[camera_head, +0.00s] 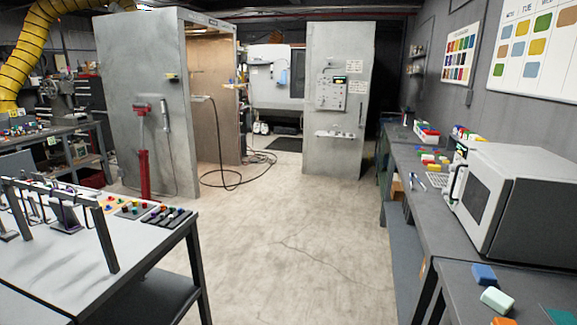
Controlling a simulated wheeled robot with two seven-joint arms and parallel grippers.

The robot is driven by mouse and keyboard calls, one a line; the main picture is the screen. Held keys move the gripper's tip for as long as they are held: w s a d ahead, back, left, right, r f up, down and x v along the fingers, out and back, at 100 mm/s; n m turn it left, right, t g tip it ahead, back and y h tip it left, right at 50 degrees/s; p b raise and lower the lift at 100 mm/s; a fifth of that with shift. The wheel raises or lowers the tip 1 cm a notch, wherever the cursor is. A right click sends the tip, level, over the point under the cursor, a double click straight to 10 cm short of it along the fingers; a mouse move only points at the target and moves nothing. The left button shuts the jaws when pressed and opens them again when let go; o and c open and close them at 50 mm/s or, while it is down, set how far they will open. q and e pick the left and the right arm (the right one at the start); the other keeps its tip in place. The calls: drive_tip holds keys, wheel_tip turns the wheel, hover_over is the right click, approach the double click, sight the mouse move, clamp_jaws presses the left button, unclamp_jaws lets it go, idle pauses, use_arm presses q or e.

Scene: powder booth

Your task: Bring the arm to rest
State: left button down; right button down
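Neither of my grippers and no part of my arms shows in the head view, so their pose and whether they are open or shut are hidden. The view looks down the room toward a powder booth (140,110) with grey metal walls. Its inside is brownish and open to the right.
A table (110,268) at lower left holds a dark rack (107,240) and small coloured parts. A bench (432,225) along the right wall carries a white oven-like box (515,205) and coloured blocks. Dark hose lies by the booth. The concrete floor (290,240) between is clear.

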use_arm(q)
drive_tip(key=shift+a, duration=0.1)
idle(0.5)
drive_tip(key=shift+r, duration=0.1)
drive_tip(key=shift+s, duration=0.1)
idle(0.4)
